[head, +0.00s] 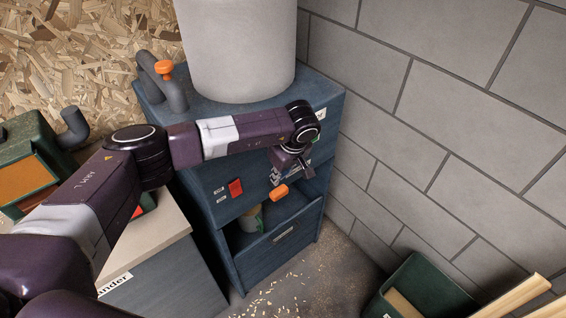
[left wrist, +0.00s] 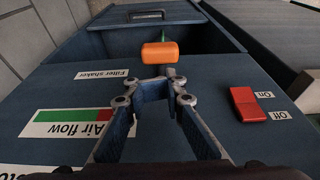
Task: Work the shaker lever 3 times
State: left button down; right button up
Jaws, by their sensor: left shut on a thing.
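The shaker lever has an orange handle (head: 279,192) and sticks out from the front of the blue cabinet (head: 283,85). The handle shows large in the left wrist view (left wrist: 160,54), beside a "Filter shaker" label (left wrist: 101,74). My left gripper (head: 283,179) is at the cabinet front, right at the lever. In the left wrist view its fingers (left wrist: 155,88) come together on the lever's stem, just behind the orange handle. The part of the stem between the fingers is mostly hidden. My right gripper is not in view.
A red On/Off switch (head: 236,187) sits left of the lever. An open drawer (head: 270,248) juts out below. A large grey drum (head: 240,45) and a pipe with an orange knob (head: 164,68) are on top. A block wall (head: 450,120) closes the right side.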

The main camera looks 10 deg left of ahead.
aim_at(281, 193)
pick_arm(q)
jog(key=shift+f+p, duration=0.4)
jog(key=shift+f, duration=1.4)
notch_tip(281, 193, down, 4)
jog(key=b, duration=0.4)
jog(key=shift+s+f, duration=0.1)
jog(key=shift+s+d, duration=0.1)
jog(key=shift+s, duration=0.05)
